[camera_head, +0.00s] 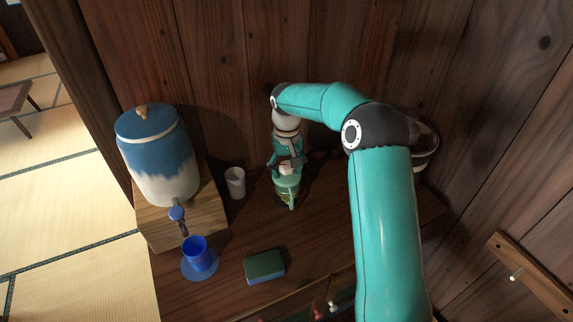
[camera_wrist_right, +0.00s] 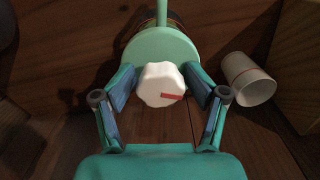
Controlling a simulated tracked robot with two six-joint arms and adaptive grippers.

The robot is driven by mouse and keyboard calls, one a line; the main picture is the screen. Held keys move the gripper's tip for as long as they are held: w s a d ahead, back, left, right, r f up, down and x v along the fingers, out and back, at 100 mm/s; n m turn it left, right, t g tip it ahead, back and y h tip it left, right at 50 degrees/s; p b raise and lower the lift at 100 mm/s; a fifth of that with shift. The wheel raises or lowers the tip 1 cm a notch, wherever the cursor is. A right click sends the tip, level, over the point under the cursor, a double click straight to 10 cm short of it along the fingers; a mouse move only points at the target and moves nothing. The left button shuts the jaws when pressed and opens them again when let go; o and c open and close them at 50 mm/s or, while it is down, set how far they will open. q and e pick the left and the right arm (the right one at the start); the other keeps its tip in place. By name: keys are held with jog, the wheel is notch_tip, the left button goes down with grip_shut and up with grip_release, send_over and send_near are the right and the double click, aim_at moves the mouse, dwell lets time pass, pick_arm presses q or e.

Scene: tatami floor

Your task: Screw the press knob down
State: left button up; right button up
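The press (camera_head: 286,194) stands on the wooden counter, with a pale green lid and handle and a dark glass body. Its white lobed knob (camera_head: 286,169) sits above the lid. In the right wrist view the knob (camera_wrist_right: 160,84) has a red mark on its lower right, in front of the round green lid (camera_wrist_right: 160,50). My right gripper (camera_head: 284,162) reaches down over the press. In the wrist view its fingers (camera_wrist_right: 161,86) stand on either side of the knob, with narrow gaps showing, so it is open around it. My left gripper is not in view.
A white cup (camera_head: 235,183) stands left of the press. A green and blue sponge (camera_head: 264,267) lies in front. A wooden wall closes the back.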

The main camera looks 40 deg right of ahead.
aim_at(287, 165)
jog(key=shift+r+p, duration=3.5)
jog(key=shift+r, duration=1.1)
jog(key=shift+n, duration=0.3)
